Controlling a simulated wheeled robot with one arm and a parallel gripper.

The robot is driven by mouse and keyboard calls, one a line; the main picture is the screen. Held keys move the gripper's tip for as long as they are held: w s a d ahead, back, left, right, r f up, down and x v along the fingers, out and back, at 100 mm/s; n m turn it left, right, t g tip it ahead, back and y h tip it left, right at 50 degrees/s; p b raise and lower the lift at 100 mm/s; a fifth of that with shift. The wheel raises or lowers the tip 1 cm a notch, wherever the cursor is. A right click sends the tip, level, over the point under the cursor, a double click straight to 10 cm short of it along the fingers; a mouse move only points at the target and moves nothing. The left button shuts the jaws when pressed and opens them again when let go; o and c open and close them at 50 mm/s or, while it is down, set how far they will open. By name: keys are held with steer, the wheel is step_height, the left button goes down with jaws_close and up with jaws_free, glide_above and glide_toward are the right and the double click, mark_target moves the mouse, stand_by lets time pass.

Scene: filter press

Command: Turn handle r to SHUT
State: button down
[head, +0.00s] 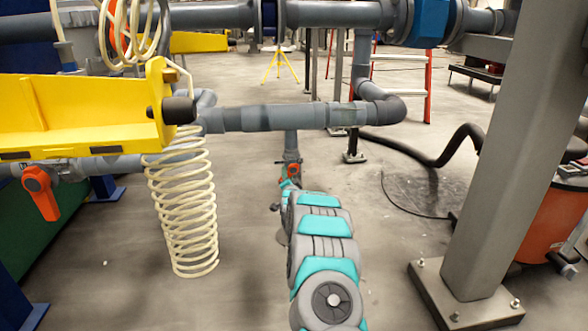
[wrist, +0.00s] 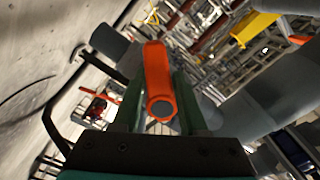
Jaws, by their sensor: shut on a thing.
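My gripper (wrist: 156,88) is shut on an orange valve handle (wrist: 158,70). In the wrist view its two green fingers stand on either side of the handle, whose rounded end faces the camera. In the head view my teal and grey arm reaches away from me to a small bit of orange (head: 293,170) on the vertical pipe below the grey cross pipe. My arm mostly hides the handle and fingers there. I see no readable label or SHUT mark. A second orange handle (head: 40,190) hangs down from a valve on the left pipe.
A yellow beam (head: 85,115) and a coiled cream hose (head: 185,215) stand left of my arm. The grey cross pipe (head: 275,118) runs above the gripper. A thick grey post (head: 505,150) with a bolted foot stands at right. The floor between arm and post is clear.

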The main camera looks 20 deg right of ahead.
steer(key=r+m, duration=0.1)
steer(key=a+r+m, duration=0.1)
steer(key=m, duration=0.1)
steer(key=w+a+r+m, duration=0.1)
steer(key=shift+t, duration=0.3)
steer(key=m, duration=0.2)
steer(key=shift+w+a+r+m, duration=0.15)
steer(key=shift+w+a+m, duration=0.1)
steer(key=shift+w+m, duration=0.1)
steer(key=shift+r+m, duration=0.1)
steer(key=shift+m, duration=0.25)
steer(key=shift+s+d, duration=0.1)
steer(key=c, duration=0.9)
jaws_free()
steer(key=o, duration=0.7)
steer(key=shift+s+d+f, duration=0.35)
steer(key=shift+f, duration=0.15)
steer(key=shift+c, duration=0.2)
steer(key=v, duration=0.7)
steer(key=shift+r, duration=0.1)
